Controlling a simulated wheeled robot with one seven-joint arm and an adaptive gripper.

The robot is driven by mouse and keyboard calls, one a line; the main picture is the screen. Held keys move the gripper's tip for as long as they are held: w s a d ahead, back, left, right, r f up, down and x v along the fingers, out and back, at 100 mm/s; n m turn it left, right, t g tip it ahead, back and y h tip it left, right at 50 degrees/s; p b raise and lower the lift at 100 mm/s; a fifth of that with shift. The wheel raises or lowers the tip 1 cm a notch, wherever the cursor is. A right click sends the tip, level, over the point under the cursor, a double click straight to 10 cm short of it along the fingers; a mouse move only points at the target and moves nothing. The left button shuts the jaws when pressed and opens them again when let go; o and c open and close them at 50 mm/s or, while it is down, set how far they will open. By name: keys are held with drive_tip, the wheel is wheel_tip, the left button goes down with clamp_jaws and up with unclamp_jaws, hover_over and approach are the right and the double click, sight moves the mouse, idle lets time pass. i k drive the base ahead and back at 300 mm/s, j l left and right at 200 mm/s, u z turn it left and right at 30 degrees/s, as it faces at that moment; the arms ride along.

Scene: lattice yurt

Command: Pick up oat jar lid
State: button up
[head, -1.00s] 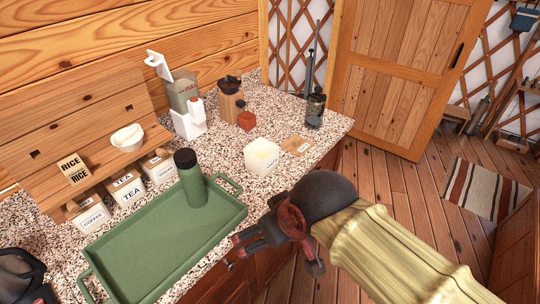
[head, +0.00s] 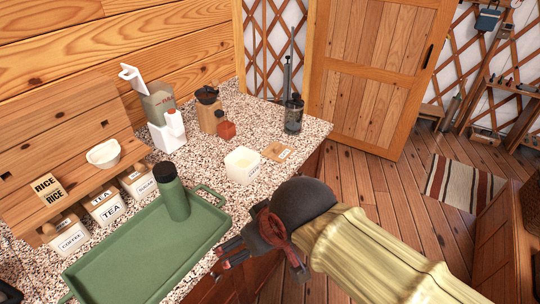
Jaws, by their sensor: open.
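A small square tan wooden lid (head: 277,152) with a white label, likely the oat jar lid, lies flat on the speckled counter (head: 262,115). It is right beside a white open-topped square jar (head: 242,166) with pale contents; the label is too small to read. My gripper (head: 217,262) is open and empty, over the counter's front edge below and left of the jar and lid. It is apart from both, and its fingers point left toward the tray.
A green tray (head: 137,262) holding a green bottle (head: 173,197) fills the front left. Lidded canisters (head: 107,208) stand under a wooden shelf.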

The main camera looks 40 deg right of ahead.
sight(277, 151)
drive_tip(key=i+l+z, duration=0.5)
drive_tip(key=l, duration=0.35)
drive_tip(key=i+l+z, duration=0.5)
drive_tip(key=i, duration=0.25)
drive_tip(key=l, duration=0.1)
